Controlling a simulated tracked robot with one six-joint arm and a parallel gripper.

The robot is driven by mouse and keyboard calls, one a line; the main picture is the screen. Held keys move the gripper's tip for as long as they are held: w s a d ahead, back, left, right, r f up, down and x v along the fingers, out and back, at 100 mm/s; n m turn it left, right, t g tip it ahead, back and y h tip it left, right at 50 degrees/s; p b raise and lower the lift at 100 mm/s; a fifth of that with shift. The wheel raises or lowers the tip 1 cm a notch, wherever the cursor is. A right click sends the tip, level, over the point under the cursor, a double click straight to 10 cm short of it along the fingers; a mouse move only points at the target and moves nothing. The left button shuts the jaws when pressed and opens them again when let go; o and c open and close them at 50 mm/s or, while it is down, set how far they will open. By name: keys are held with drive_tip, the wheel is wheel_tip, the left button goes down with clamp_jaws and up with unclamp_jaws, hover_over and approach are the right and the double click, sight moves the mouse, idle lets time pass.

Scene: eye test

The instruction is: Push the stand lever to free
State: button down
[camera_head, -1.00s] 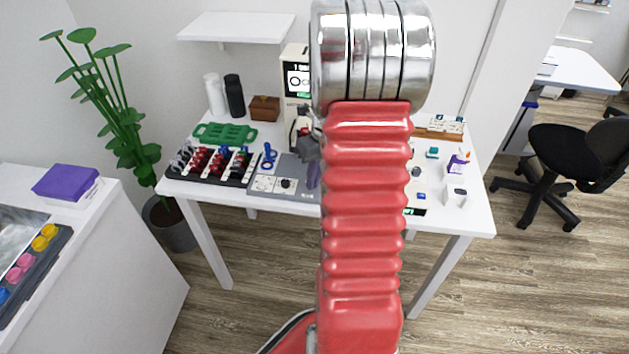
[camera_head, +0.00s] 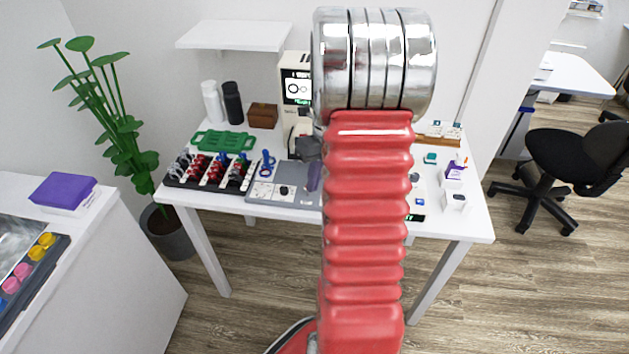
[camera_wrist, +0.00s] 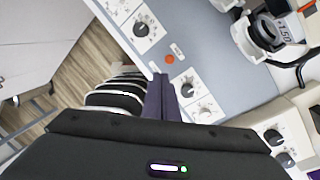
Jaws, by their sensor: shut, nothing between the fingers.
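A grey panel (camera_head: 305,201) lies on the white table, bearing white plates with dark knobs (camera_head: 284,190). In the wrist view the panel (camera_wrist: 205,50) shows a black knob on a plate (camera_wrist: 143,27), a small orange-red button (camera_wrist: 169,59) and two more knobs (camera_wrist: 190,88). I cannot tell which part is the stand lever.
A rack of dark and red pieces (camera_head: 210,174), a blue-handled tool (camera_head: 267,163) and a green tray (camera_head: 222,141) are left on the table. A cream machine (camera_head: 297,88) stands behind. A white ring-shaped fixture (camera_wrist: 250,42) stands on the panel. My arm hides the table's middle.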

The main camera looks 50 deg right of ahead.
drive_tip(key=shift+s, duration=0.1)
drive_tip(key=shift+s+r, duration=0.35)
drive_tip(key=shift+s, duration=0.15)
drive_tip(key=d+r, duration=0.5)
drive_tip(key=r, duration=0.4)
drive_tip(key=shift+s+r, duration=0.3)
drive_tip(key=shift+s, duration=0.05)
